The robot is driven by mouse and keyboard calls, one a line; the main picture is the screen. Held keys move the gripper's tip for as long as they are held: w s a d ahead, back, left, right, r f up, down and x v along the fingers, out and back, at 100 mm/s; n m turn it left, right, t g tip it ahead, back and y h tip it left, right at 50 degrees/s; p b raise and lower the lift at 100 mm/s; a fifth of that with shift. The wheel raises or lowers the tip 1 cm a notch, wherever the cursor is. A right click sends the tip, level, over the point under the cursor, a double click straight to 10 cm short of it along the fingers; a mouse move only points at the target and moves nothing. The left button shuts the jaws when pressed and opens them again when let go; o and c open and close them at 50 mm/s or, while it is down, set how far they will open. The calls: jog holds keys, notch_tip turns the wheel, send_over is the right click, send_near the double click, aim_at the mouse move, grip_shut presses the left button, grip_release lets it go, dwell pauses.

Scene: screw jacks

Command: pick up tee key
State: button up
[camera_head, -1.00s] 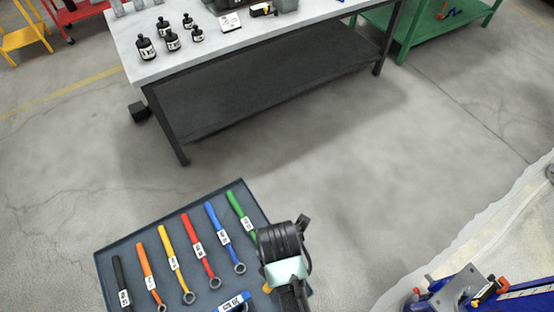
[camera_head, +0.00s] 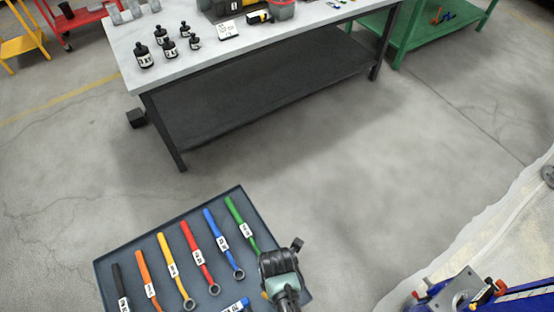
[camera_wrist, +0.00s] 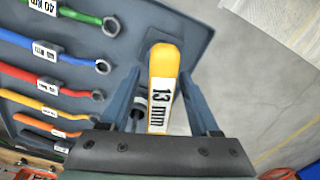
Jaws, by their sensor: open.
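The tee key (camera_wrist: 164,62) shows in the wrist view as a yellow handle with a white "13 mm" label. It lies at the edge of the dark tray (camera_wrist: 190,25). My gripper (camera_wrist: 160,95) is open, with one blue-grey finger on each side of the handle. I cannot tell whether either finger touches it. The lower part of the key is hidden behind the gripper body. In the head view my arm's end stands over the right side of the tray (camera_head: 170,228) and hides most of the key.
Several coloured ring-ended tools lie in a row on the tray, among them a green one (camera_head: 240,222) and a blue one (camera_head: 222,242). A grey workbench (camera_head: 180,60) with black bottles stands beyond. Blue screw-jack parts (camera_head: 470,292) are at lower right. Floor between is clear.

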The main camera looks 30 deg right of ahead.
grip_shut()
dwell(0.3)
dwell(1.1)
